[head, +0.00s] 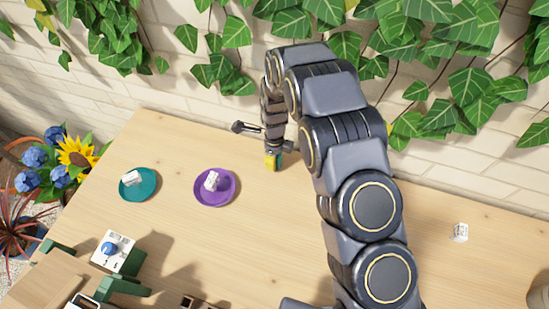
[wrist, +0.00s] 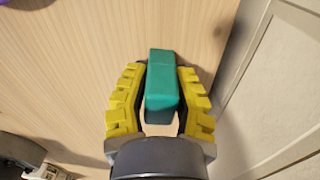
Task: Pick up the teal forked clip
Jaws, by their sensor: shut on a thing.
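The teal forked clip (wrist: 161,85) shows in the wrist view as a smooth teal block between two yellow ribbed fingers. Its forked shape cannot be made out from this angle. My gripper (wrist: 160,100) is shut on it, with one finger along each side. In the head view my gripper (head: 273,161) is low over the back of the wooden table, near the brick wall. The clip is mostly hidden there by the fingers. I cannot tell whether the clip touches the table.
A purple saucer (head: 201,200) and a teal saucer (head: 125,194) stand left of my gripper, each with a small white tagged thing. A white box with a blue knob (head: 109,248) is at front left. A small white tag (head: 460,232) lies at right. Ivy hangs over the wall.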

